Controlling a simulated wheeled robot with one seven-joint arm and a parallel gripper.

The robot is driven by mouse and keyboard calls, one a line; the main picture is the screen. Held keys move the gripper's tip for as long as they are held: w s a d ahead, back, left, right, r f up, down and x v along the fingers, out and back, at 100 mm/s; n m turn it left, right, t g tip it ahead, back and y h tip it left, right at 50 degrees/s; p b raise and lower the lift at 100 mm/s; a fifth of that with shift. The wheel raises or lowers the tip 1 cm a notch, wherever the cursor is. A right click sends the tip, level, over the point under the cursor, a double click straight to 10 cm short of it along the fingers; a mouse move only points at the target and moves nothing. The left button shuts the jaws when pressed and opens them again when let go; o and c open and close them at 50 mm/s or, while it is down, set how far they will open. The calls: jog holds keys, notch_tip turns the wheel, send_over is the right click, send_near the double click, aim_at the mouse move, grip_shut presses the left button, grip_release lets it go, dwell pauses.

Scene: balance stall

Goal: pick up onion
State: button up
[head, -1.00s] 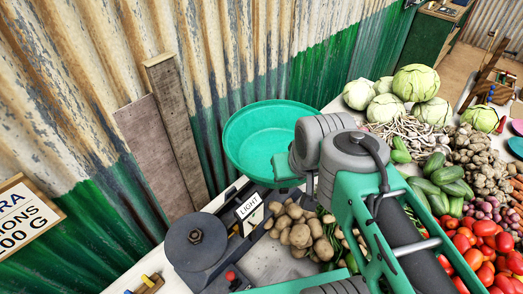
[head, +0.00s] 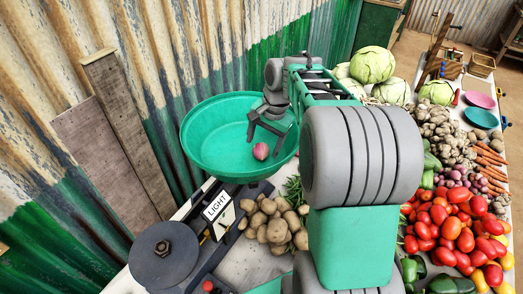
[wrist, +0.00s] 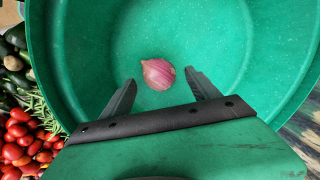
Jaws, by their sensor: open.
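A single pink-red onion (head: 261,151) lies in the large green pan (head: 205,150) of the balance. It also shows in the wrist view (wrist: 158,73), on the bare floor of the pan (wrist: 215,40). My gripper (head: 265,138) reaches over the pan from the back right. In the wrist view my gripper (wrist: 158,86) is open, with one finger to each side of the onion. The onion lies at or just beyond the fingertips, and I see no finger touching it.
The dark scale base with a LIGHT sign (head: 218,206) and a round weight (head: 163,250) stands in front of the pan. Potatoes (head: 272,222), tomatoes (head: 445,225) and cabbages (head: 372,62) cover the table to the right. A corrugated wall (head: 190,60) rises behind.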

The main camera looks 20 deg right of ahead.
jog(key=shift+x, duration=1)
jog(key=c, duration=1.5)
